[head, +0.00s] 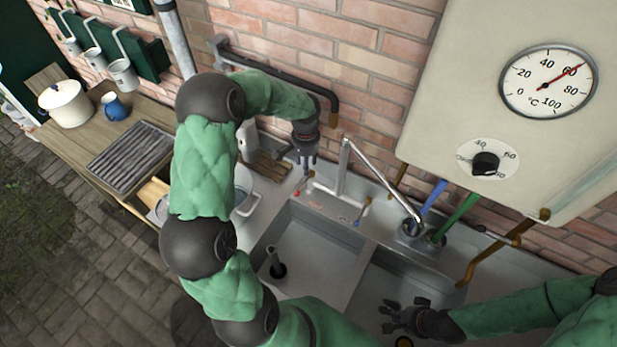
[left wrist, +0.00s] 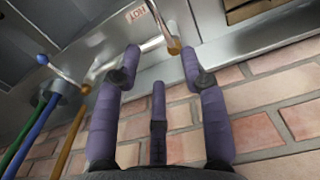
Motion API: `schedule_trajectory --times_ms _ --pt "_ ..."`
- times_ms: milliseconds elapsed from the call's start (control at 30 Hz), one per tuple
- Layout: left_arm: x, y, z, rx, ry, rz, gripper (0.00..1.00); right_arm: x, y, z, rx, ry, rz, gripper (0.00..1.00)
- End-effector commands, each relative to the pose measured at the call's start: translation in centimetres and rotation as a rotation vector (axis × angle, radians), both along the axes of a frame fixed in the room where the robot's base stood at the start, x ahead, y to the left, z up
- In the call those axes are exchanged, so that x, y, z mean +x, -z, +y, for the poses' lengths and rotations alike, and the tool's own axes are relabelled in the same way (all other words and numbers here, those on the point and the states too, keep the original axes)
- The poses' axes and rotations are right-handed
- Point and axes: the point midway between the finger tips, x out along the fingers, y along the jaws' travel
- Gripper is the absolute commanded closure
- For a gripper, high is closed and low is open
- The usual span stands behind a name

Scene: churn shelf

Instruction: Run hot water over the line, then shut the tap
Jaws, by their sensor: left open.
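The chrome tap spout (head: 380,180) rises behind the sink and slants down right, its end over a round holder (head: 412,232). No water shows at its end. The red-tipped hot tap lever (head: 298,192) is left of the spout; the blue-tipped cold lever (head: 357,221) is right of it. My left gripper (head: 307,166) is open just above the hot lever. In the left wrist view its fingers (left wrist: 158,62) are apart, with a brass piece (left wrist: 173,45) near one tip by the HOT label (left wrist: 137,14). My right gripper (head: 400,315) is open and empty over the right basin.
The boiler's dial (head: 547,82) reads roughly 65 °C, above a black knob (head: 485,163). Blue (head: 433,195) and green (head: 455,218) rods stand at the holder. The left basin (head: 315,245) holds a dark upright piece. A ribbed drainer (head: 130,157) lies at left.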

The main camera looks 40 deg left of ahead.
Motion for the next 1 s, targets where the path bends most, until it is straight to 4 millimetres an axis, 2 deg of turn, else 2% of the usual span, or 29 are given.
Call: schedule_trajectory --times_ms 300,500,700,933,967,1000 --pt "-0.1 5.8 -0.1 -0.003 0.0 0.004 0.57 0.0 0.1 0.0 0.0 0.0 0.0 1.0" --pt "-0.1 8.2 0.0 -0.002 -0.001 0.002 0.57 0.0 0.2 0.0 0.0 0.0 0.0 1.0" --pt "-0.1 9.1 -0.1 -0.002 0.0 0.001 0.57 0.0 0.2 0.0 0.0 0.0 0.0 1.0" --pt "-0.1 9.2 -0.1 -0.002 0.0 0.0 0.57 0.0 0.2 0.0 0.0 0.0 0.0 1.0" --pt "-0.1 9.2 -0.1 -0.002 0.0 0.0 0.6 0.0 0.2 0.0 0.0 0.0 0.0 1.0" --pt "-0.1 9.1 -0.1 -0.002 0.0 0.0 0.71 0.0 0.2 0.0 0.0 0.0 0.0 1.0"
